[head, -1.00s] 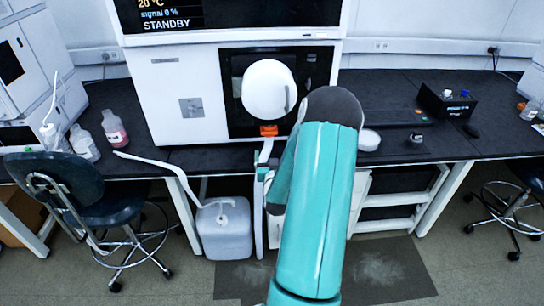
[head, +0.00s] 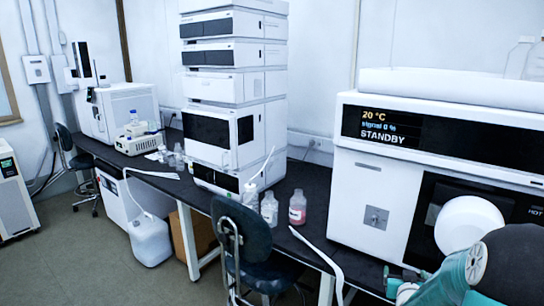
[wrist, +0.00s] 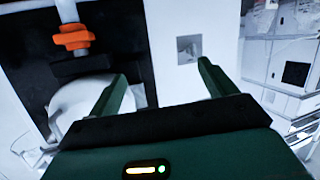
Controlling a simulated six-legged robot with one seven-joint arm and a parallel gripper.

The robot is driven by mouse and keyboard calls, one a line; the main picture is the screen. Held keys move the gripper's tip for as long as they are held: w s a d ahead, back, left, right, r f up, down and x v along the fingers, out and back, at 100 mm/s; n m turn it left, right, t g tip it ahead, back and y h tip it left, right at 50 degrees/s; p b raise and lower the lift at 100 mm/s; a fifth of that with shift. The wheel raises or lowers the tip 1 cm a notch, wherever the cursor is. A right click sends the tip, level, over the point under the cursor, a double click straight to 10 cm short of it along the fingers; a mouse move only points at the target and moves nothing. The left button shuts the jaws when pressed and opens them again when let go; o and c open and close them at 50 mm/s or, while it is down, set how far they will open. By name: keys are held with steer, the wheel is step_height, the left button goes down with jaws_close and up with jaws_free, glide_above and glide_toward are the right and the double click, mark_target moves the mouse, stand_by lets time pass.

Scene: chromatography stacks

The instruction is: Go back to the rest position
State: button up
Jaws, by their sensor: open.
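My gripper (wrist: 160,88) shows in the wrist view with its two green fingers spread apart and nothing between them. Beyond the fingers is the white front of the instrument, with a small square plate (wrist: 188,49), an orange knob (wrist: 74,38) and a rounded white part (wrist: 75,100) on a black panel. In the head view my teal and dark arm is at the lower right corner, in front of the STANDBY instrument (head: 357,190) and its round white part (head: 469,224). The gripper's fingers are not clear there.
A black bench (head: 325,185) runs along the wall with a tall white module stack (head: 265,125). Bottles, one with pink liquid (head: 298,207), stand on it. A dark chair (head: 245,235) and a white jug (head: 150,240) stand before it. Floor at the lower left is clear.

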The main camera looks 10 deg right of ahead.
steer(key=s+a+r+n+g+y, duration=0.15)
steer(key=a+r, duration=0.35)
steer(key=a, duration=0.5)
steer(key=s+a+r+n+g+y, duration=0.1)
steer(key=a+r+n+y, duration=0.3)
steer(key=a, duration=0.6)
steer(key=s+a+r+g+y, duration=0.1)
steer(key=s+a+r+g, duration=0.1)
steer(key=s+a, duration=0.6)
steer(key=s+a+r+g+y, duration=0.1)
steer(key=s+a+r+g, duration=0.1)
steer(key=s+a, duration=0.5)
steer(key=s+r, duration=0.1)
steer(key=s, duration=0.2)
steer(key=shift+s+a+r, duration=0.3)
steer(key=shift+a+r, duration=0.1)
steer(key=shift+y, duration=0.25)
steer(key=c, duration=1)
steer(key=shift+d, duration=0.25)
steer(key=shift+c, duration=0.2)
